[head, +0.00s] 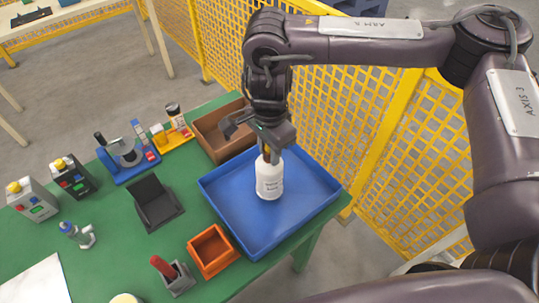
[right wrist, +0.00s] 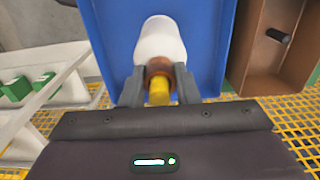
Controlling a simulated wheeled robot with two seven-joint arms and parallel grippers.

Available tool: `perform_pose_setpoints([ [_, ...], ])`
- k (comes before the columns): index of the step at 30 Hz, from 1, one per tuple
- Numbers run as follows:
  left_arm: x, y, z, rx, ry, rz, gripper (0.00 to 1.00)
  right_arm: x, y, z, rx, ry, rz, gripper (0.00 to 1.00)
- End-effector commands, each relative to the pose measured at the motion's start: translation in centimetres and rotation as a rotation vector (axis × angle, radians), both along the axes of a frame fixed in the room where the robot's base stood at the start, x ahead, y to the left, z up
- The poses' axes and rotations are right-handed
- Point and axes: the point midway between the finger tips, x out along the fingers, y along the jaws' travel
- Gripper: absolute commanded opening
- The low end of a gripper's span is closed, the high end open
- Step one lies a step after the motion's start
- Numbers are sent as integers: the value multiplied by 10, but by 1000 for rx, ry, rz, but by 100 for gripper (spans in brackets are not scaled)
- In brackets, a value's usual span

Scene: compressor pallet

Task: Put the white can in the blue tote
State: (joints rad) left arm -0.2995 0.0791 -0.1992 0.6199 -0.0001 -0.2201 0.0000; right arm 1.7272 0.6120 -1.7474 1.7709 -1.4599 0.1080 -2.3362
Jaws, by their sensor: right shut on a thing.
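My right gripper (head: 271,150) is shut on this top, from above, and the can hangs roughly upright below the fingers. The blue tote (head: 225,218) is a wide, shallow tray on the green table, and the can is within its outline. I cannot tell whether the can's base touches the tote floor. In the right wrist view the white can (right wrist: 162,42) shows between the fingers (right wrist: 158,88), with the blue tote (right wrist: 112,30) behind it. My left gripper is not in view.
A brown bin (head: 205,135) stands directly behind the tote, and an orange bin (head: 212,250) is at its front left. A black holder (head: 152,205) and several small devices fill the left of the green table. Yellow mesh fencing (head: 385,160) runs along the right.

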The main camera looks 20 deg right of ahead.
Motion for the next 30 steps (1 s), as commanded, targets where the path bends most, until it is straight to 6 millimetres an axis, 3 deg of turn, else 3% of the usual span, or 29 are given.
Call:
perform_pose_setpoints([
  [5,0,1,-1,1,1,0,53,0,0,-22,1,3,-2,0],
  [17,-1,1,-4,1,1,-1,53,0,0,-27,1,-1,-1,0],
  [18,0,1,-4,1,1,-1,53,0,0,-29,1,1,-1,29],
  [22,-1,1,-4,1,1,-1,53,0,0,-28,0,1,-1,46],
  [23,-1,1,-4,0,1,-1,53,0,0,-28,1,1,-1,50],
  [30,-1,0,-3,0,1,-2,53,0,0,-27,1,1,-1,50],
])
